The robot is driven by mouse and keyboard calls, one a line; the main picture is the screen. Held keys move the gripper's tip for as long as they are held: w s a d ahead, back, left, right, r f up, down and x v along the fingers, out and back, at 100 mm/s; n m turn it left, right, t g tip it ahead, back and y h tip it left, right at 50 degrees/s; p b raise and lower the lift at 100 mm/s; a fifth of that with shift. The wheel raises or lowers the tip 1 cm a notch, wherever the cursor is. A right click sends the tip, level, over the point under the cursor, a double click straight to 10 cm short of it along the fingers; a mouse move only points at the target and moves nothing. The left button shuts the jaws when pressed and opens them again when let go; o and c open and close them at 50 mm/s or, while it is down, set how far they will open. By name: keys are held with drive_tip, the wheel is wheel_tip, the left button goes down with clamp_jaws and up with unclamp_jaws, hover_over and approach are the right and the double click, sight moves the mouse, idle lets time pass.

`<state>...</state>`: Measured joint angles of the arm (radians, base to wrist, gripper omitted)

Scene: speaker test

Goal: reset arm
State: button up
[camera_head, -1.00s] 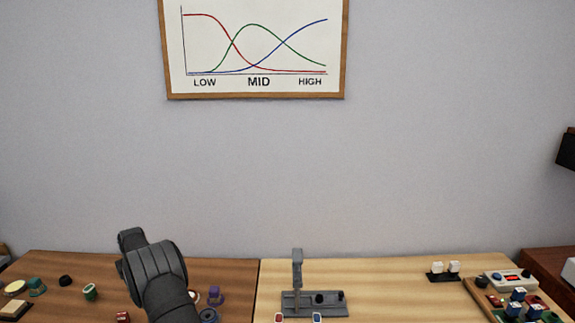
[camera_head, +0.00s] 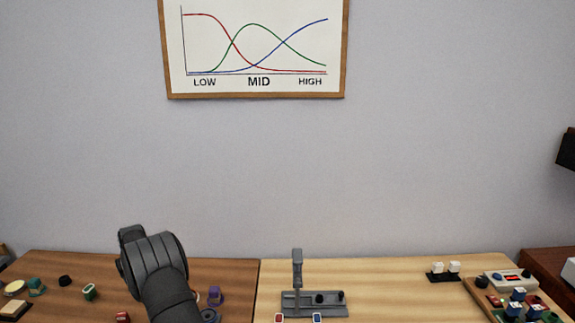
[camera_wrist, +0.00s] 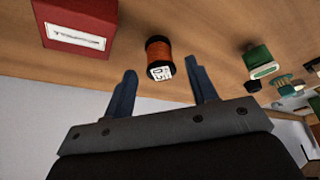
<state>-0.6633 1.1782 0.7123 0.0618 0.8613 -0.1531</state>
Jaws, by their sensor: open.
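My gripper (camera_wrist: 160,90) shows in the wrist view with its two dark blue fingers spread wide and nothing between them. Beyond the fingertips a spool of orange-brown wire (camera_wrist: 158,50) with black ends and a white label stands on the brown table, apart from both fingers. In the head view my dark grey arm rises over the left table; its fingers cannot be made out there.
A red labelled box (camera_wrist: 78,22) and a green part (camera_wrist: 258,60) flank the spool. In the head view, a grey stand (camera_head: 298,270) is on the light table (camera_head: 385,280). A crowded tray (camera_head: 490,302) sits at the right. A framed chart (camera_head: 255,95) hangs behind.

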drive_tip(key=v, duration=0.8)
drive_tip(key=x, duration=1.2)
drive_tip(key=shift+f, duration=0.1)
drive_tip(key=r, duration=0.5)
drive_tip(key=shift+d, duration=0.25)
drive_tip(key=w+d+r, duration=0.2)
drive_tip(key=d+r, duration=0.5)
drive_tip(key=d, duration=0.5)
drive_tip(key=w+d+m+t+h, duration=0.1)
drive_tip(key=w+d+m, duration=0.3)
drive_tip(key=d, duration=0.8)
drive_tip(key=w+d+m+h, duration=0.1)
drive_tip(key=w+d, duration=0.4)
drive_tip(key=d, duration=0.7)
drive_tip(key=w+d+m+h, duration=0.1)
drive_tip(key=d+m, duration=0.4)
drive_tip(key=d, duration=2.3)
drive_tip(key=shift+w+d+f+h, duration=0.15)
drive_tip(key=shift+d+f+h, duration=0.05)
drive_tip(key=shift+h, duration=0.1)
drive_tip(key=shift+c, duration=0.5)
